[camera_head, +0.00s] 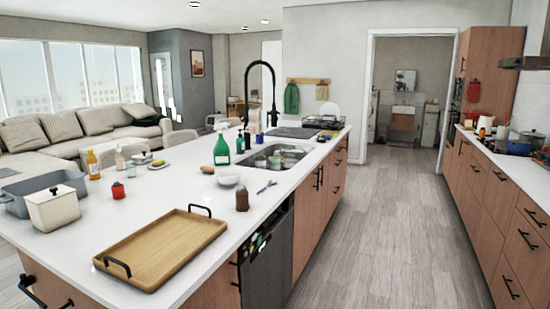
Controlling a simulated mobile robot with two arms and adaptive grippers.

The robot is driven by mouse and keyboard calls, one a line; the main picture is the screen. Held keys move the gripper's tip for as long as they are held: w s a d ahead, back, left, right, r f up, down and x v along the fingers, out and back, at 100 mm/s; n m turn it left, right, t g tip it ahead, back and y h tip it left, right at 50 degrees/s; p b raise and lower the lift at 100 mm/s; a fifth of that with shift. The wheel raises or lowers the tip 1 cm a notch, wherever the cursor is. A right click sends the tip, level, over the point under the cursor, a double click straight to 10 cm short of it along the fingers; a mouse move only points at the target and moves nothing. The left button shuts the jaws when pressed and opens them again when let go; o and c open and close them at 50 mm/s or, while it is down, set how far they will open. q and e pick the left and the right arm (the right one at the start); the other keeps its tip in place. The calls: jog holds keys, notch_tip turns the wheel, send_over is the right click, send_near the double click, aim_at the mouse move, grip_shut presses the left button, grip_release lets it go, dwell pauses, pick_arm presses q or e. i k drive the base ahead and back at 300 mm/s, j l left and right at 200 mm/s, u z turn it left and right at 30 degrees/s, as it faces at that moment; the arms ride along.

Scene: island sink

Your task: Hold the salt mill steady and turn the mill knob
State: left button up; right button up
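No object is clearly recognizable as the salt mill at this size. A small dark brown upright item (242,198) stands on the white island top near its right edge, beyond the wooden tray. Either could be the mill; I cannot tell which. A separate knob cannot be made out on either one. Both stand free, with nothing touching them. Neither my left nor my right gripper shows in the head view.
A wooden tray (164,249) with black handles lies on the near island top. A lidded white box (53,208) and grey basin (22,196) stand at left. A white bowl (227,176), green spray bottle (221,150) and sink (277,157) lie beyond. The right aisle floor is clear.

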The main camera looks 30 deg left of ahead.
aim_at(242, 188)
jog(key=i, duration=1.95)
jog(key=i+l, duration=0.1)
jog(key=i, duration=1.85)
jog(key=i+u, duration=0.1)
jog(key=u, duration=0.35)
jog(key=i+u, duration=0.1)
jog(key=u, duration=0.85)
jog(key=i+l+u, duration=0.1)
jog(key=u, duration=0.35)
